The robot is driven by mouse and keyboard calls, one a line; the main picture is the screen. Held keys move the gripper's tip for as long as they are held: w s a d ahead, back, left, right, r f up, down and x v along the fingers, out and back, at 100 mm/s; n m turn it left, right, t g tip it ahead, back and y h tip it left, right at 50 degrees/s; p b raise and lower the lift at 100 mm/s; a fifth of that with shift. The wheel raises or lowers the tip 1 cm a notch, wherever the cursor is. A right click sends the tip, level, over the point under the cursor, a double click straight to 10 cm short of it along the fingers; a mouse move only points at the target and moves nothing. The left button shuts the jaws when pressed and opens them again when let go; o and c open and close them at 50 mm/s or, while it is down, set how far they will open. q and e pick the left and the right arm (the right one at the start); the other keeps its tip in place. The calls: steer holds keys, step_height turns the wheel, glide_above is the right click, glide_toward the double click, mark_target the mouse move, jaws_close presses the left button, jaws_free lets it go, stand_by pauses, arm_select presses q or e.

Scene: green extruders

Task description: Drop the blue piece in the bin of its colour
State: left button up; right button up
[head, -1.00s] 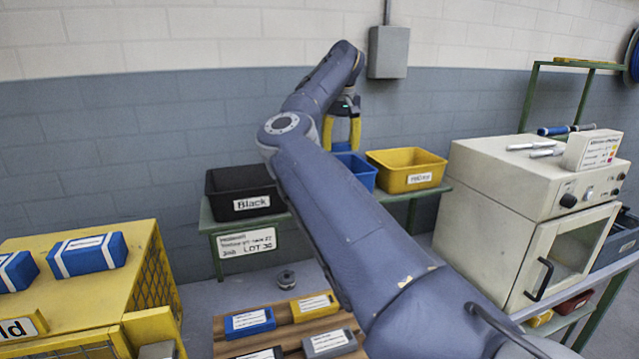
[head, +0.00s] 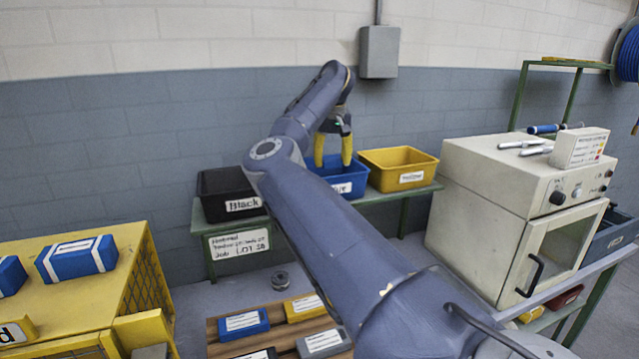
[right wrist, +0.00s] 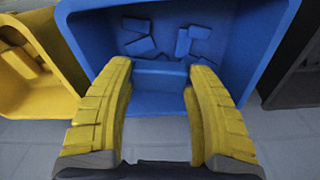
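My right gripper (head: 333,160) is over the blue bin (head: 348,186), its yellow fingertips low at the bin's opening. In the right wrist view, the gripper (right wrist: 160,78) has its two fingers apart with a blue piece (right wrist: 160,76) spanning the gap between their tips. The blue bin (right wrist: 225,20) lies beneath, with several small blue pieces (right wrist: 140,46) on its floor. In the head view, the held piece is hard to tell from the bin's blue. My left gripper is not in view.
The black bin (head: 225,190) is left of the blue bin and the yellow bin (head: 400,160) right of it, all on a green-framed shelf. A wooden board with labelled blocks (head: 244,322) lies in front. A cream oven (head: 515,205) stands at right, a yellow cabinet (head: 125,250) at left.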

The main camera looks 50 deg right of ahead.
steer(key=o, duration=0.5)
steer(key=shift+c, duration=0.2)
step_height(320, 180, up, 12)
steer(key=s+a, duration=0.1)
steer(key=shift+s, duration=0.1)
stand_by(0.5)
